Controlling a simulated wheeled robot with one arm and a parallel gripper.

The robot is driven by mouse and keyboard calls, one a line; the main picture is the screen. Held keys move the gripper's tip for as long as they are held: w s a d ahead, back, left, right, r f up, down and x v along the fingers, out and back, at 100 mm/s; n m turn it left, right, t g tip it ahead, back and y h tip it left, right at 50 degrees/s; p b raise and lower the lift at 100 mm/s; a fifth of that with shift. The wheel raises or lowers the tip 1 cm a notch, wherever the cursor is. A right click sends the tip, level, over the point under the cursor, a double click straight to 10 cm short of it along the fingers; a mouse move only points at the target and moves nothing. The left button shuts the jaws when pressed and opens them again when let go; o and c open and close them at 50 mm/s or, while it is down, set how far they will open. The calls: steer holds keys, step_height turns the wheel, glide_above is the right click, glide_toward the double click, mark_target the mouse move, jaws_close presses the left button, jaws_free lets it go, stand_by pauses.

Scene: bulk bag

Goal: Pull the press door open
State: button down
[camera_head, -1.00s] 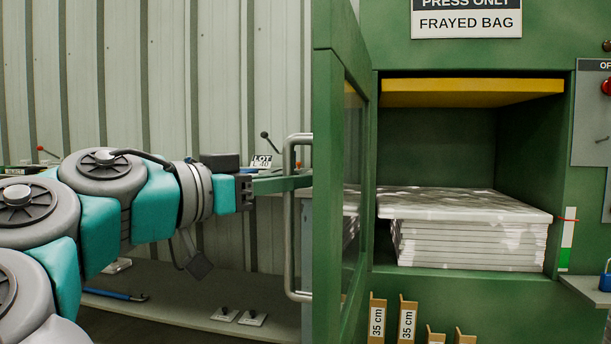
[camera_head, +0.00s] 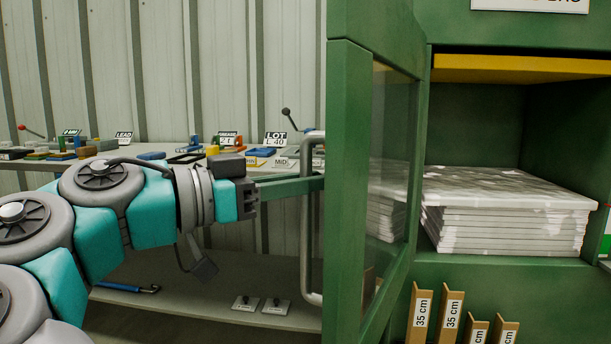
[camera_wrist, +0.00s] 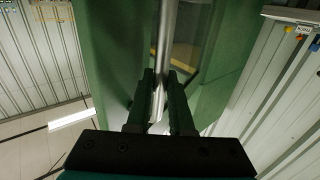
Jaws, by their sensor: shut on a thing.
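The green press door (camera_head: 354,190) with its glass window stands swung open toward me in the head view, to the left of the press opening. Its vertical grey bar handle (camera_head: 307,225) is on the door's left side. My gripper (camera_head: 314,184) reaches the handle from the left and is shut on it. In the wrist view both fingers of my gripper (camera_wrist: 160,92) lie on either side of the handle (camera_wrist: 165,45), against the green door (camera_wrist: 118,60). The press chamber (camera_head: 480,130) is open to view, with a stack of white folded bags (camera_head: 505,225) inside.
A yellow plate (camera_head: 510,68) hangs at the top of the chamber. Several brown 35 cm pieces (camera_head: 450,315) stand below the opening. A shelf with tools and labelled cards (camera_head: 275,138) runs along the corrugated wall at left. A blue-handled tool (camera_head: 128,287) lies on the lower shelf.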

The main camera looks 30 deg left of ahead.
steer(key=c, duration=0.8)
jaws_free()
steer(key=shift+d, duration=0.1)
